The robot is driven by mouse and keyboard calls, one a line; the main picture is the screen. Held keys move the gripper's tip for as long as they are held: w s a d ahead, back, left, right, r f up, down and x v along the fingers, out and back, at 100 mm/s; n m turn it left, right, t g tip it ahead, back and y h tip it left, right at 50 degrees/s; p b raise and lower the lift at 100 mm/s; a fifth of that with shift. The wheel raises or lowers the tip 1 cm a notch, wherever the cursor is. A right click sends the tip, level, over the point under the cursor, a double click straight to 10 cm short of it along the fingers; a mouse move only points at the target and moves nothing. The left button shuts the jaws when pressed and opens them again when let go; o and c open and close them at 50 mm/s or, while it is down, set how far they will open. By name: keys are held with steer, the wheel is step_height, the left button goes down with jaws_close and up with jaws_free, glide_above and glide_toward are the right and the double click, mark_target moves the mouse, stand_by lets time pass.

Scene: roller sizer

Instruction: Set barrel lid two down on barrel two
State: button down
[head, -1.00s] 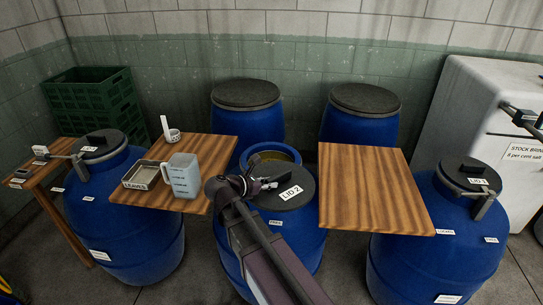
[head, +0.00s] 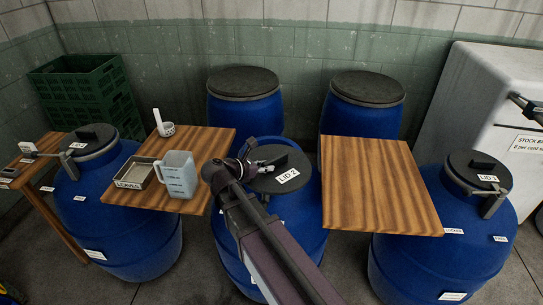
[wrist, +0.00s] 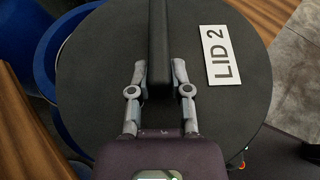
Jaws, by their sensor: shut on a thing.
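Barrel lid two (head: 268,186) is a dark round disc with a raised bar handle and a white LID 2 label. My gripper (head: 262,165) is shut on that handle, with one finger on each side of it in the wrist view (wrist: 159,82). Barrel two (head: 304,222) is the blue barrel in the middle, under the lid. Some blue rim shows past the lid's left edge in the wrist view. I cannot tell whether the lid touches the rim.
A wooden board (head: 378,185) lies right of barrel two. Another board (head: 215,140) at left bears a jug (head: 177,176) and a LEAVES tray (head: 137,173). Lidded barrels stand behind and to both sides, including the LID 1 barrel (head: 440,245). Green crates (head: 90,95) stand at far left.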

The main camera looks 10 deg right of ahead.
mark_target(263, 148)
steer(key=shift+w, duration=0.1)
steer(key=w+d+f+b, duration=0.1)
steer(key=w, duration=1.3)
steer(key=shift+w+d+f, duration=0.15)
steer(key=shift+d, duration=0.05)
steer(key=shift+w+f+b, duration=0.35)
steer(key=shift+f+b, duration=0.6)
steer(key=shift+b, duration=0.1)
steer(key=shift+w+f+b, duration=0.3)
steer(key=shift+f+b, duration=0.6)
steer(key=shift+b, duration=0.1)
steer(key=shift+f+b, duration=0.6)
steer(key=c, duration=0.6)
jaws_free()
